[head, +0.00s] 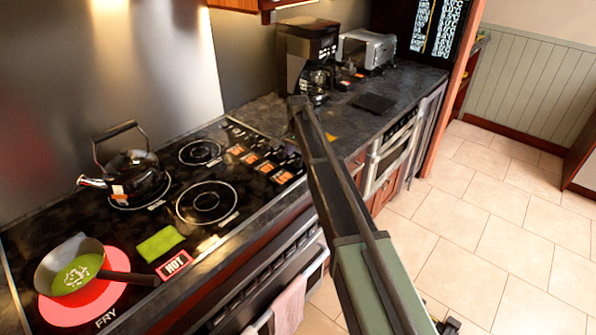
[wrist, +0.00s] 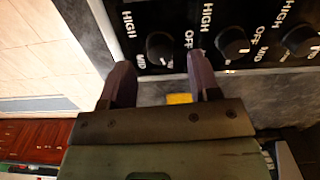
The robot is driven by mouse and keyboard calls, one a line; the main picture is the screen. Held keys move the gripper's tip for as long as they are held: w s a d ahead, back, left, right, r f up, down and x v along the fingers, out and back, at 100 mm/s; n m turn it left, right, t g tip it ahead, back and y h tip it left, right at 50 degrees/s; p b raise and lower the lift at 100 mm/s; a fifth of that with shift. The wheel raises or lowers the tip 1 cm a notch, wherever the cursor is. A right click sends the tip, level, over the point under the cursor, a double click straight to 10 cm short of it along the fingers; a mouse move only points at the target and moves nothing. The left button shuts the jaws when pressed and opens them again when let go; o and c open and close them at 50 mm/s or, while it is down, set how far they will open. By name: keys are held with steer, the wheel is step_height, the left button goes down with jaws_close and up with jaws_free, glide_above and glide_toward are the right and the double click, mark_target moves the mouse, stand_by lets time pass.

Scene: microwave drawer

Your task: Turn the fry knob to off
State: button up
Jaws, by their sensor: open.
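My gripper (wrist: 162,70) is open, its two dark fingers apart and nothing seen between the tips but the edge of the control panel (wrist: 188,68) and a black knob (wrist: 159,47) just beyond. That knob has HIGH, MID and OFF printed around it. Two more black knobs (wrist: 232,42) (wrist: 301,38) stand to its right. I cannot tell which is the fry knob. In the head view the row of knobs with orange labels (head: 265,167) lies left of my arm. The burner marked FRY (head: 72,311) glows red under a pan (head: 78,266), beside a red HOT sign (head: 174,264).
A coffee maker (head: 306,60) and a toaster oven (head: 366,48) stand behind on the counter. The tiled floor (head: 470,230) at right is clear.

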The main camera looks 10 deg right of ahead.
mark_target(298, 160)
step_height(298, 160, down, 3)
steer(key=shift+f+b, duration=0.1)
steer(key=shift+b, duration=0.65)
steer(key=shift+r, duration=0.2)
steer(key=c, duration=0.9)
